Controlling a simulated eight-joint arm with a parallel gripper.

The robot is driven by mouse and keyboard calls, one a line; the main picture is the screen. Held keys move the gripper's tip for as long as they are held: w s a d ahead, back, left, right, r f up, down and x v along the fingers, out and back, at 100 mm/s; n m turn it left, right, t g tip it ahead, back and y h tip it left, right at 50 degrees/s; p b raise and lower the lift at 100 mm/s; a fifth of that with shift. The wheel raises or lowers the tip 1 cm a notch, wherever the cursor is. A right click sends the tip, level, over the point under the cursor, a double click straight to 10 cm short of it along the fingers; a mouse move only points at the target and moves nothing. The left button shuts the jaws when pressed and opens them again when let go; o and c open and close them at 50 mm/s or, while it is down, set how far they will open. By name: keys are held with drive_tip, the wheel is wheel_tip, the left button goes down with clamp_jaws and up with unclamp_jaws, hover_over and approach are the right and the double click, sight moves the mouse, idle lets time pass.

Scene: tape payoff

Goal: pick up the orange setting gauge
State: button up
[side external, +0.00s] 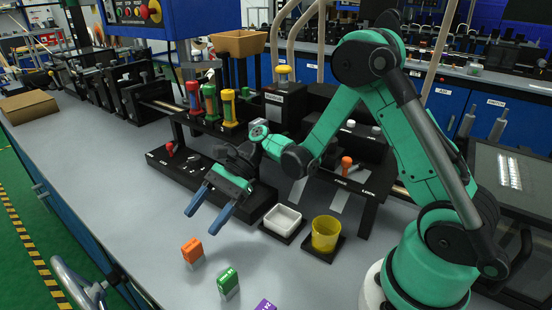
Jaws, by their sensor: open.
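The orange setting gauge (192,250) is a small block standing on the grey bench near its front edge, with faint markings on its face. My gripper (208,216) hangs above and behind it, with two blue fingers spread apart and nothing between them. The fingers point down and toward the front left of the bench. The gauge is apart from the fingertips, and nothing covers it.
A green block (228,281) and a purple block (265,305) stand right of the gauge. A white tray (283,219) and a yellow cup (325,233) sit behind them. A black fixture (205,178) lies behind my gripper. The bench (110,190) is clear at left.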

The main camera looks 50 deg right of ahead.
sight(194, 242)
drive_tip(key=shift+s+a+f+m+g+y, duration=0.1)
drive_tip(key=shift+s+f+m+g+y, duration=0.1)
drive_tip(key=shift+f+m+y, duration=0.2)
drive_tip(key=shift+s+f+m+g+y, duration=0.1)
drive_tip(key=shift+f+m+g+y, duration=0.15)
drive_tip(key=shift+f, duration=0.2)
drive_tip(key=shift+x, duration=2.75)
drive_tip(key=shift+r, duration=0.1)
clamp_jaws()
